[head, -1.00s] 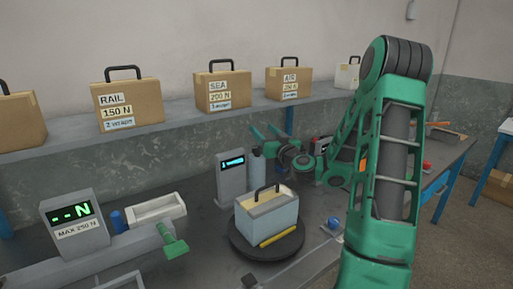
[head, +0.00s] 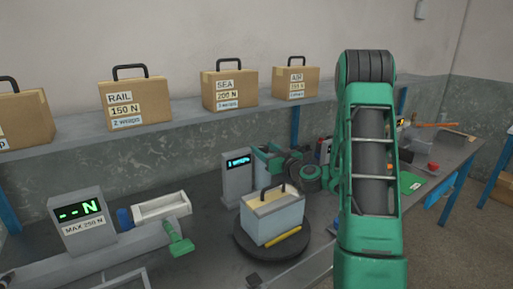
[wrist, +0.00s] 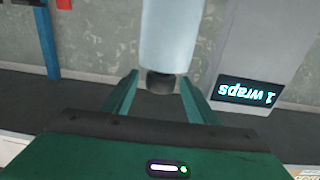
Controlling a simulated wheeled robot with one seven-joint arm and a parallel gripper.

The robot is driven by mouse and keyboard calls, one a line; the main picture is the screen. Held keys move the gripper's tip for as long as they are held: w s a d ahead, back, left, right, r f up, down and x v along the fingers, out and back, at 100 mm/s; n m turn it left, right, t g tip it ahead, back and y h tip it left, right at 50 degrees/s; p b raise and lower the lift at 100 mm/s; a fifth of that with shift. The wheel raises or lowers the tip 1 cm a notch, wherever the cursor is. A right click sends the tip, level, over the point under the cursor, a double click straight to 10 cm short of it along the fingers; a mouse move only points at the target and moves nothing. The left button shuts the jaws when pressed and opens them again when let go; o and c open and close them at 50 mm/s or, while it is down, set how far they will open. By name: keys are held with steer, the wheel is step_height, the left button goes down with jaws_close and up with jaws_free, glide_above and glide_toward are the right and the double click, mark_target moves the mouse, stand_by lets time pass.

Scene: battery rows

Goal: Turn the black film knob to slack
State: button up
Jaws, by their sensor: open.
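The black film knob (wrist: 160,83) shows in the wrist view at the end of the pale film roll (wrist: 168,35). My gripper (wrist: 159,76) is open, with one green finger on each side of the knob and a visible gap on both sides. How deep the knob sits between the fingers I cannot tell. The post's screen (wrist: 247,92) reads "1 wraps", upside down in the wrist view.
The force display (head: 79,217) reads "--N", MAX 250 N. Cartons labelled RAIL, SEA and AIR stand on the shelf (head: 180,132) behind.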

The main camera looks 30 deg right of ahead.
steer(key=shift+w, duration=2.5)
steer(key=c, duration=1.1)
